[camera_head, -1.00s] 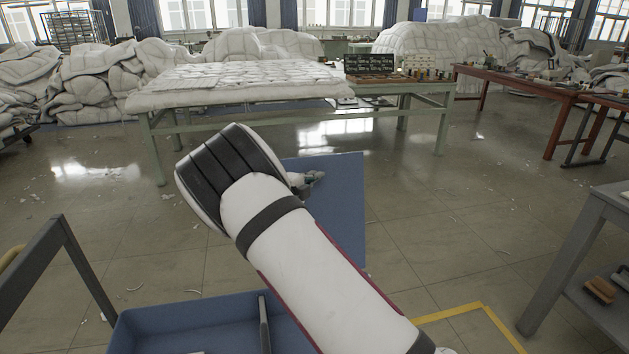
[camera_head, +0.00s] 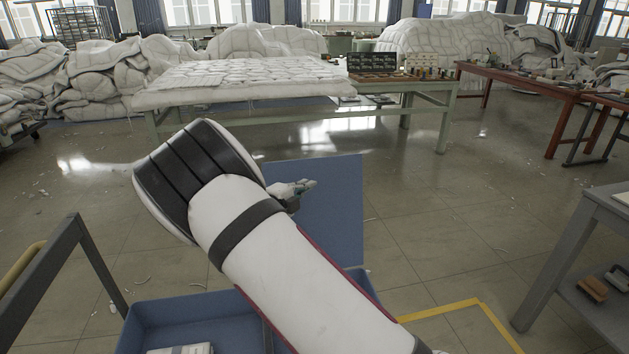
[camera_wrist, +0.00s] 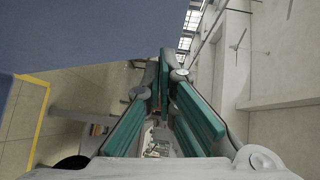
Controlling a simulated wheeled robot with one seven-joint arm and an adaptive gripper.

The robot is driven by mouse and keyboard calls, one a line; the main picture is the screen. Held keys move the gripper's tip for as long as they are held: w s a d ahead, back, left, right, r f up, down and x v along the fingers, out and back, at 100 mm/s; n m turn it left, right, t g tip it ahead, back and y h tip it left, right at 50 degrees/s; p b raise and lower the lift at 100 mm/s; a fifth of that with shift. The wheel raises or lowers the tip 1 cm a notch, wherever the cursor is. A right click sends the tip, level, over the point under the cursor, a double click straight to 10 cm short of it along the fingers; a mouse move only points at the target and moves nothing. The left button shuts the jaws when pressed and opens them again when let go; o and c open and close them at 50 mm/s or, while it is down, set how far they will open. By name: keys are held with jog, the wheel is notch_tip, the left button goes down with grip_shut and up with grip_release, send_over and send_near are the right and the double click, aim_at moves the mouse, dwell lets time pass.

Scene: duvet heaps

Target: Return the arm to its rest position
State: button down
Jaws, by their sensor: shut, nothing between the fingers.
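My arm (camera_head: 270,250) reaches up and left across the middle of the head view, its elbow bent high. My gripper (camera_head: 311,184) shows small past the forearm, in front of a blue panel (camera_head: 335,225), and part of it is hidden by my arm. In the wrist view my gripper (camera_wrist: 164,62) fills the middle. Its two green-padded fingers come together at the tips, with nothing held between them.
A blue bin (camera_head: 150,322) with a white item in it lies below my arm. A grey metal frame (camera_head: 45,270) stands at left and a grey shelf unit (camera_head: 555,260) at right. A green-legged table (camera_head: 155,112) with white quilting stands behind. The floor right of the panel is open.

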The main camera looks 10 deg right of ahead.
jog(key=s+d+r+m+g+y+p, duration=0.1)
jog(key=s+d+r+m+g+p, duration=0.2)
jog(key=s+r+m, duration=0.45)
jog(key=s+d+r+m+g+y, duration=0.25)
jog(key=s+d+r+m, duration=0.2)
jog(key=s+m, duration=0.55)
jog(key=s+d+r+m+g+y+p, duration=0.15)
jog(key=s+d+r+m+g, duration=0.3)
jog(key=s+m, duration=0.45)
jog(key=s+a+r+m+t+y+p, duration=0.1)
jog(key=s+a+r+m+y, duration=0.1)
jog(key=s+m, duration=0.4)
jog(key=s+a+r+m+y+p, duration=0.2)
jog(key=s+m, duration=0.5)
jog(key=s, duration=0.5)
jog(key=s+a+r+m+t+y+p, duration=0.1)
jog(key=s+a+r+m+y+p, duration=0.1)
jog(key=s+m, duration=0.4)
jog(key=s+a+r+y, duration=0.1)
jog(key=s+r, duration=0.1)
jog(key=s, duration=0.1)
jog(key=shift+s+r+m+t, duration=0.15)
jog(key=shift+r+m+t, duration=0.15)
jog(key=shift+r+m, duration=0.05)
